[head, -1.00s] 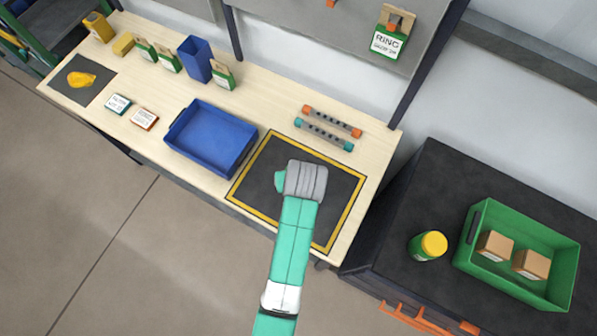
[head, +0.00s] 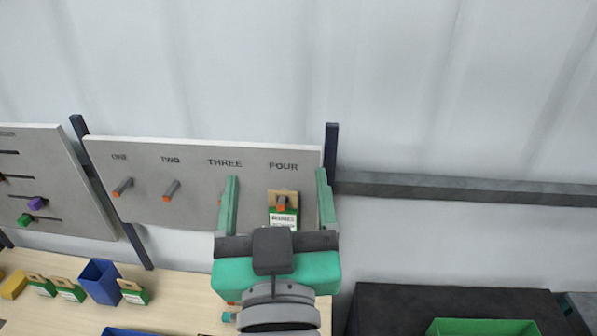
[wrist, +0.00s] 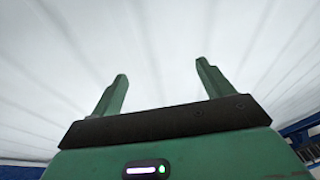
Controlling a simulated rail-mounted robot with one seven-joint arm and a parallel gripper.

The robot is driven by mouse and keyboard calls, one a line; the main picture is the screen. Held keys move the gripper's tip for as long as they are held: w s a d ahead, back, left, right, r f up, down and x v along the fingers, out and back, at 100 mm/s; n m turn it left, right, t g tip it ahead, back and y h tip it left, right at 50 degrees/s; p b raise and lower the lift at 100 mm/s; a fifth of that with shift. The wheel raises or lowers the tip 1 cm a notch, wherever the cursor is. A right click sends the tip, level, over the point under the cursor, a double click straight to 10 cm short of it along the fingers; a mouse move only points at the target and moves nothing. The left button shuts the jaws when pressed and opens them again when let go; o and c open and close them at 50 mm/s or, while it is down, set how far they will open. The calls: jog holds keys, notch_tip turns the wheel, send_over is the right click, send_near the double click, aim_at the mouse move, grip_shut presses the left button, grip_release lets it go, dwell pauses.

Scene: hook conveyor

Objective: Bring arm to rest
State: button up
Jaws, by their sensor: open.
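My gripper (head: 277,200) is raised in front of the pegboard in the head view, its two green fingers pointing up and spread wide. It also shows in the wrist view (wrist: 162,90), open, with nothing between the fingers but pale wall behind. In the head view a tan and green tag with a white label (head: 283,209) hangs on the peg under FOUR and appears between the fingers, beyond them. I cannot tell how far the fingers are from the board.
The grey board (head: 140,205) has bare pegs under ONE (head: 122,187) and TWO (head: 171,190); the peg under THREE is mostly hidden. Below are a blue bin (head: 100,281), several green-based tags, and the wooden table (head: 185,300). A green crate (head: 480,327) stands at lower right.

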jog(key=s+r+t+p, duration=0.1)
jog(key=s+r+p, duration=0.1)
jog(key=r, duration=0.4)
jog(key=s+d+r+m+t+p, duration=0.1)
jog(key=s+r+p, duration=0.2)
jog(key=r, duration=0.3)
jog(key=s+d+r+t+h+p, duration=0.1)
jog(key=s+r+t+p, duration=0.1)
jog(key=r, duration=0.4)
jog(key=shift+s+d+m+p, duration=0.15)
jog(key=shift+s+m+p, duration=0.2)
jog(key=shift+s, duration=0.4)
jog(key=shift+c, duration=0.4)
